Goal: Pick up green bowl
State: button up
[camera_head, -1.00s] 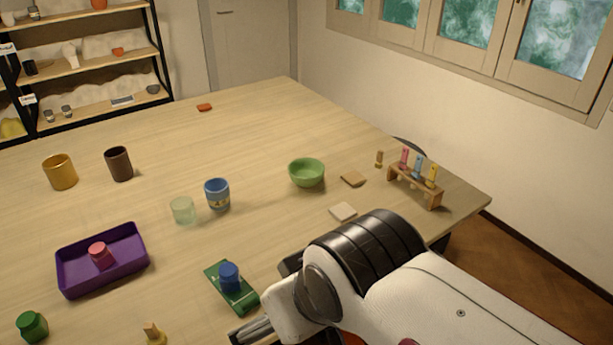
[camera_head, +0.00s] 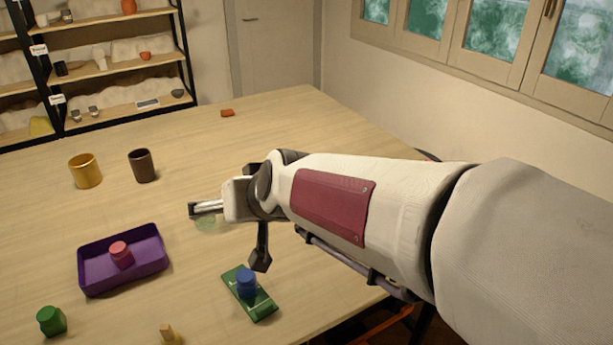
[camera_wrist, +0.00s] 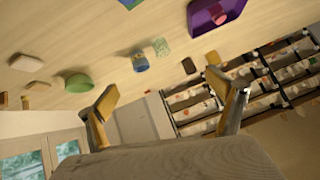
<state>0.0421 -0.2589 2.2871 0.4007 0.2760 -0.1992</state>
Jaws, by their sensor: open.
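The green bowl (camera_wrist: 77,82) shows in the wrist view on the table, left of my gripper's fingers and apart from them. In the head view my arm hides the bowl. My gripper (camera_wrist: 165,85) is open and empty, with its two fingers spread wide in the wrist view. In the head view my gripper (camera_head: 228,235) is over the table, above the pale green glass, which it partly covers.
A blue cup (camera_wrist: 140,63) and the pale green glass (camera_wrist: 161,47) stand near the bowl. A brown cup (camera_head: 143,165), a yellow cup (camera_head: 85,170), a purple tray (camera_head: 89,284) and a green board (camera_head: 264,306) with a blue object are left and front.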

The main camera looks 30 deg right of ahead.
jog(key=w+d+f+m+t+h, duration=0.1)
jog(key=w+d+f+m+h, duration=0.15)
jog(key=w+d, duration=0.45)
jog(key=w+d+f+m+t+h, duration=0.1)
jog(key=w+d+f+m+h, duration=0.3)
jog(key=w, duration=0.6)
jog(key=d+f+g+h, duration=0.1)
jog(key=d+f+h, duration=0.1)
jog(key=d, duration=0.3)
jog(key=d+f+m+g+h, duration=0.1)
jog(key=d+f, duration=0.3)
jog(key=d, duration=0.1)
jog(key=d+f+m+g+h, duration=0.1)
jog(key=d+f+h, duration=0.1)
jog(key=d, duration=0.4)
jog(key=shift+w+f+m+g+h, duration=0.25)
jog(key=shift+f+g+h, duration=0.1)
jog(key=shift+f, duration=0.4)
jog(key=shift+s+d+f, duration=0.25)
jog(key=shift+d+f, duration=0.05)
jog(key=shift+d, duration=0.05)
jog(key=shift+x, duration=1.3)
jog(key=shift+w, duration=0.1)
